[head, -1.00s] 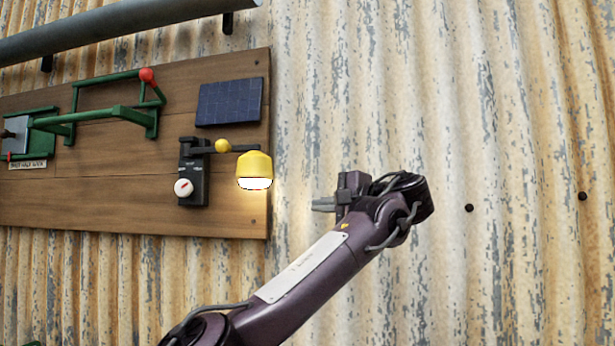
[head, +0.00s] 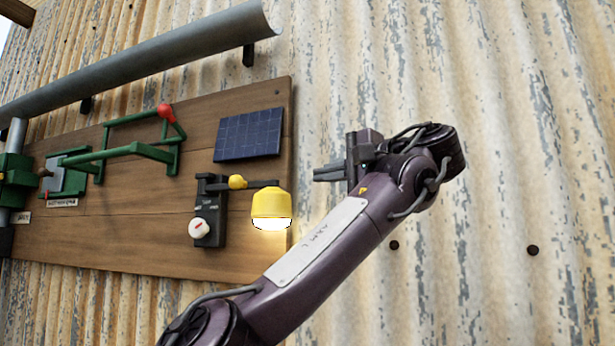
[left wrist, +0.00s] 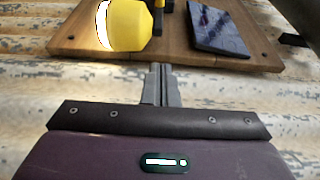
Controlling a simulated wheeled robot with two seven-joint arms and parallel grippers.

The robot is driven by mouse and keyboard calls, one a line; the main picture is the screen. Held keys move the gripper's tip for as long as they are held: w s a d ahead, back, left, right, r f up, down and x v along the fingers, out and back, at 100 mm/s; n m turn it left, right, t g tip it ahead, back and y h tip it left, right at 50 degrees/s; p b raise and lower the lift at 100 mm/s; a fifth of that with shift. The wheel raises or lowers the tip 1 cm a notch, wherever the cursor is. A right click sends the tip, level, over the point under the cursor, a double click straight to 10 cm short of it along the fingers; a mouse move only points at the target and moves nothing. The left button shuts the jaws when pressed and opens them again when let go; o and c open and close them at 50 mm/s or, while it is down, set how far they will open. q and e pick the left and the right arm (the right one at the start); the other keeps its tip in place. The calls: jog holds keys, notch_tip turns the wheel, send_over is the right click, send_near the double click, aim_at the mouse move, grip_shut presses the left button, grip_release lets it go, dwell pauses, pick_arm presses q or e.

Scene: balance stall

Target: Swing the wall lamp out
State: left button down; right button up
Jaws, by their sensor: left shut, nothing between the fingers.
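The wall lamp has a yellow shade (head: 271,206), lit white at its underside. It hangs from a dark arm (head: 262,184) with a yellow knob (head: 237,182), reaching right from a black bracket (head: 210,215) on the wooden board. My left gripper (head: 318,174) is to the right of the lamp, past the board's right edge, pointing left at it. Its fingers are closed together, empty and apart from the lamp. In the left wrist view the shut fingers (left wrist: 160,70) point at the board, with the yellow shade (left wrist: 128,25) just left of them. My right gripper is not in view.
A dark solar panel (head: 249,135) is above the lamp on the wooden board (head: 130,210). A white dial (head: 199,229) is on the bracket's lower part. A green frame with a red knob (head: 166,111) is at left. A grey pipe (head: 150,60) runs above. Corrugated wall (head: 520,150) is bare at right.

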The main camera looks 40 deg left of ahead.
pick_arm(q)
jog(key=a+p, duration=0.5)
jog(key=a, duration=0.3)
jog(key=shift+w+a+r, duration=0.1)
jog(key=shift+w+a, duration=0.05)
jog(key=shift+a, duration=0.15)
jog(key=shift+w+a, duration=0.1)
jog(key=shift+a, duration=0.3)
jog(key=shift+f, duration=0.25)
